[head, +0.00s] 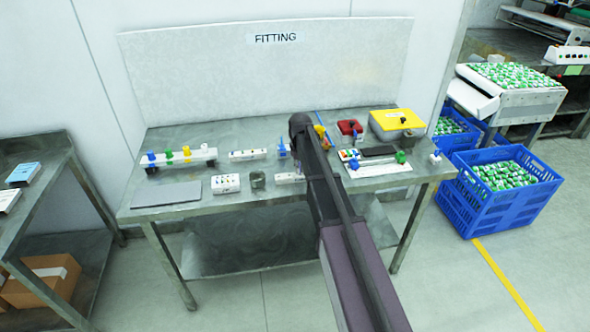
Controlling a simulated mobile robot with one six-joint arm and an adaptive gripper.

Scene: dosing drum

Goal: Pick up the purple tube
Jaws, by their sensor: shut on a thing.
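My arm reaches from the bottom edge up over the middle of the table, and its dark joint shows near the back of the table. My gripper's fingers cannot be seen; the arm hides that area. I cannot make out a purple tube anywhere on the table. The wide purple-grey surface at the bottom appears to be my own arm link.
The metal table (215,207) carries a white rack (200,155) with coloured fittings, a grey plate (167,193), a white block (226,183), a dark cup (258,180), a red piece (350,127) and a yellow box (397,121). Blue crates (494,212) stand right.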

